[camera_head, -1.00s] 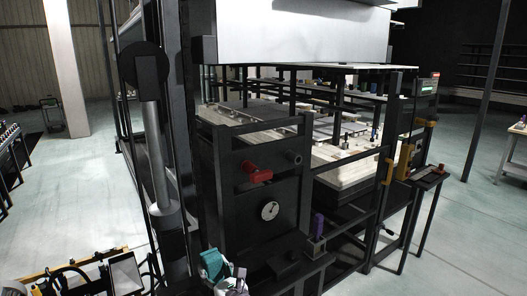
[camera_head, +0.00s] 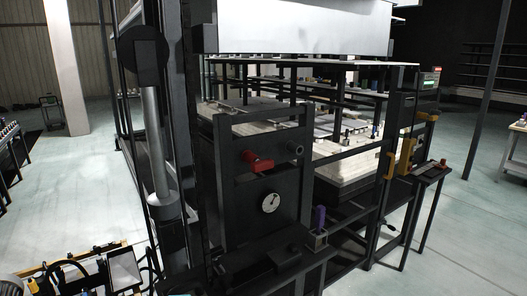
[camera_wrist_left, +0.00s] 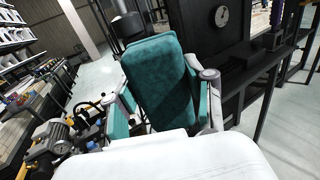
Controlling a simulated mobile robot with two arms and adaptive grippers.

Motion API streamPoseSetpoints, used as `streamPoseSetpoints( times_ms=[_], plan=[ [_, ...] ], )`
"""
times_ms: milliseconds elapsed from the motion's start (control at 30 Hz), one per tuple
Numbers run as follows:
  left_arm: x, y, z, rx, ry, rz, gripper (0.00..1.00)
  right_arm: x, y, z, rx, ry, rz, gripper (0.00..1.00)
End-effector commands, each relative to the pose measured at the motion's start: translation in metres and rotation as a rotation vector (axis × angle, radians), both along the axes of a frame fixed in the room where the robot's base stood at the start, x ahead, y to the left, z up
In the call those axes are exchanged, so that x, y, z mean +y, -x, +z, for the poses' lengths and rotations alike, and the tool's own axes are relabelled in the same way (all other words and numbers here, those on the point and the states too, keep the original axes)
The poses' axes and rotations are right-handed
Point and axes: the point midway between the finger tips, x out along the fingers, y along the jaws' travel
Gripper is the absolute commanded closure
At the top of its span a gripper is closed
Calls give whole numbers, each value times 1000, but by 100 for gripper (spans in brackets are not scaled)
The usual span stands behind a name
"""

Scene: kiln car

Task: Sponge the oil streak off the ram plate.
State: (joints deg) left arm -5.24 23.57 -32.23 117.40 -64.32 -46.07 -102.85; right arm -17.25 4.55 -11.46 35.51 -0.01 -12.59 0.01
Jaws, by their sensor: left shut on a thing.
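In the left wrist view my left gripper (camera_wrist_left: 166,98) is shut on a teal sponge (camera_wrist_left: 158,72), a thick block held upright between the two grey fingers. The sponge is clear of other things in that view, with the dark machine panel behind it. In the head view a dark upright plate (camera_head: 232,192) with a round gauge (camera_head: 270,203) and a red fitting (camera_head: 257,162) faces me, and a grey ram cylinder (camera_head: 153,130) stands to its left. I cannot tell which surface is the ram plate, and no oil streak can be made out. My right gripper is in neither view.
A dark ledge (camera_head: 290,262) with a purple-handled tool (camera_head: 319,226) in a holder juts out below the plate. Yellow handles (camera_head: 407,155) sit on the frame at right. A bench (camera_head: 10,150) stands at far left. Pale floor is open on both sides.

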Motion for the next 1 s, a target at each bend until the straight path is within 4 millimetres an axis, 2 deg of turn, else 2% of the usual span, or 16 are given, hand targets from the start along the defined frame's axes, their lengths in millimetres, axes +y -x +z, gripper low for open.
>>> streamPoseSetpoints(
  times_ms=[33, 200, 400, 667, 733, 933, 967, 1000],
  plan=[
    [4, 13, 7, -1, 2, -26, 75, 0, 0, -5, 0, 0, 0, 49],
    [8, 39, 34, -2, 1, -91, 75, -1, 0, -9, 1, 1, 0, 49],
    [9, 49, 45, 1, 1, -116, 75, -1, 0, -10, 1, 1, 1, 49],
    [8, 49, 45, 1, 2, -116, 75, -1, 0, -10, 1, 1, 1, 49],
    [9, 55, 41, 4, 3, -113, 75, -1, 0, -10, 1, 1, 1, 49],
    [10, 99, 21, 7, 6, -106, 75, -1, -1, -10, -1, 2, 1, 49],
    [10, 105, 19, 6, 6, -107, 75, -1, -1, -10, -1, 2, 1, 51],
    [9, 113, 17, 5, 6, -108, 75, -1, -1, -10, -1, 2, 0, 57]
  ],
)
